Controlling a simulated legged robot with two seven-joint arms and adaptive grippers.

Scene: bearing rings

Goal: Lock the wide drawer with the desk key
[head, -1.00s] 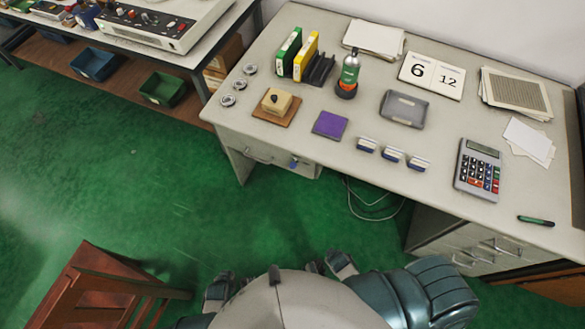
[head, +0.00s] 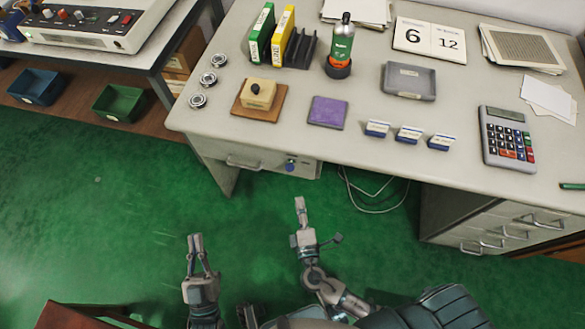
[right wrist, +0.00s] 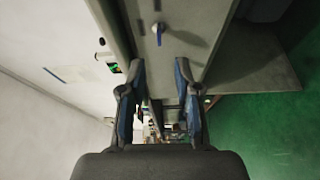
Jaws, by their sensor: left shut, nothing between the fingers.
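The wide drawer (head: 262,165) is under the desk's left part, with a bar handle at its left. Its front looks pushed in, but I cannot tell if it is fully shut. The blue-headed desk key (head: 290,166) sits at the drawer front, right of the handle; it also shows in the right wrist view (right wrist: 158,30). My right gripper (head: 300,204) is below and in front of the key, apart from it. In the right wrist view its fingers (right wrist: 159,75) are spread and empty. My left gripper (head: 196,242) is shut and empty, over the floor at left.
The desk top (head: 270,145) carries a stamp block, a purple pad, binders, a bottle and a calculator (head: 508,138). A drawer pedestal (head: 490,225) stands at right, with a cable on the floor beside it. A wooden chair (head: 85,316) is at lower left.

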